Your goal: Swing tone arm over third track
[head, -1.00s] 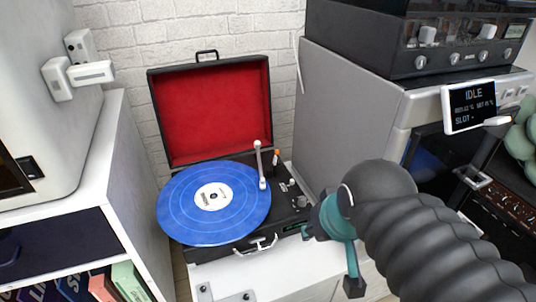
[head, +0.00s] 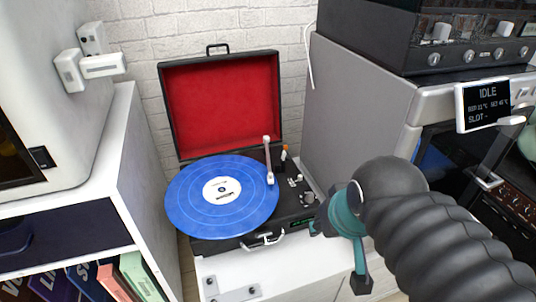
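The record player is an open black case with a red-lined lid (head: 222,103), on a white cabinet. A blue record (head: 190,205) with a white label lies on it. The white tone arm (head: 268,160) stands at the right of the record, its lower end over or on the record's right edge; whether it touches I cannot tell. My gripper (head: 318,226), teal and dark grey, is at the right front corner of the player, to the right of and nearer than the tone arm. Its fingers are partly hidden by its own body, and their opening does not show clearly.
A grey machine with a display reading IDLE (head: 487,104) stands at right, with a black amplifier (head: 425,35) on top. A white shelf unit (head: 125,150) stands close at left. The player's silver handle (head: 262,240) sticks out in front. The space above the record is clear.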

